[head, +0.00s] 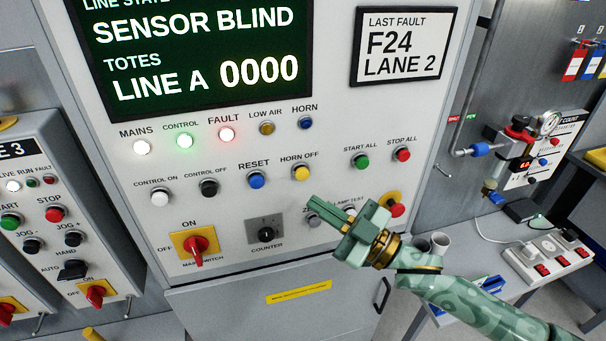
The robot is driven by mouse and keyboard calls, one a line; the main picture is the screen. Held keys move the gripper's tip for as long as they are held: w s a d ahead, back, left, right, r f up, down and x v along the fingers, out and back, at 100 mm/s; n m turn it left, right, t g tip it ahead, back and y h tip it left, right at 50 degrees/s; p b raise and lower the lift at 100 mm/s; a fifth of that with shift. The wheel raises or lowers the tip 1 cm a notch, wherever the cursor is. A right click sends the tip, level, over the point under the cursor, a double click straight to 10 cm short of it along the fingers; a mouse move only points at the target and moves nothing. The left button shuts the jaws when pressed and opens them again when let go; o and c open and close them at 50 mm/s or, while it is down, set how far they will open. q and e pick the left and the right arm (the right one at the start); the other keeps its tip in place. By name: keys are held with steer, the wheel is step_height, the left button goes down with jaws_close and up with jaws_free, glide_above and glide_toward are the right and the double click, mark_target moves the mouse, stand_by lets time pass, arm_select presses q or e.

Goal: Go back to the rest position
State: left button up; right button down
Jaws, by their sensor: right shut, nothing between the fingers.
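My right gripper (327,212) is shut and empty. It is in front of the lower right part of the control panel (330,125), with its arm coming in from the lower right. Its fingertips point left, below the yellow HORN OFF button (301,173). The gripper partly hides a button and label beside LAMP TEST. I cannot tell whether the fingertips touch the panel. My left gripper is not in view.
The panel has a red MAIN SWITCH (198,246) and a black COUNTER knob (266,235). A smaller control box (50,225) stands at left. At right, a bench holds cups (440,242) and a power strip (548,254), under a pipe with a gauge (549,122).

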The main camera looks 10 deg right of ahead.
stand_by(0.3)
steer(key=w+d+f+m+h+b, duration=0.1)
steer(key=w+d+f+h, duration=0.2)
steer(key=f, duration=0.4)
steer(key=w+d+f+m+h, duration=0.1)
steer(key=d+f+m+h, duration=0.15)
steer(key=d+f, duration=0.4)
steer(key=w+d+f+m+h+b, duration=0.15)
steer(key=f+h, duration=0.25)
steer(key=f, duration=0.5)
steer(key=s+d+f+m+g+h+b, duration=0.1)
steer(key=s+d+f+g+h, duration=0.2)
steer(key=f, duration=0.7)
steer(key=s+d+f+m+g+h+b, duration=0.15)
steer(key=s+d+f, duration=0.25)
steer(key=f, duration=0.7)
steer(key=s+f+m+g+h+b, duration=0.2)
steer(key=s+f+g+b, duration=0.35)
steer(key=s+f, duration=1.55)
steer(key=s+a+f+g+b, duration=0.2)
steer(key=s+a+f, duration=0.1)
steer(key=s, duration=0.6)
steer(key=s+a+f+m+g+b, duration=0.1)
steer(key=s+a+f, duration=0.3)
steer(key=s, duration=0.6)
steer(key=shift+f+g+y+b, duration=0.4)
steer(key=shift+f+g+b, duration=0.25)
steer(key=shift+f, duration=0.3)
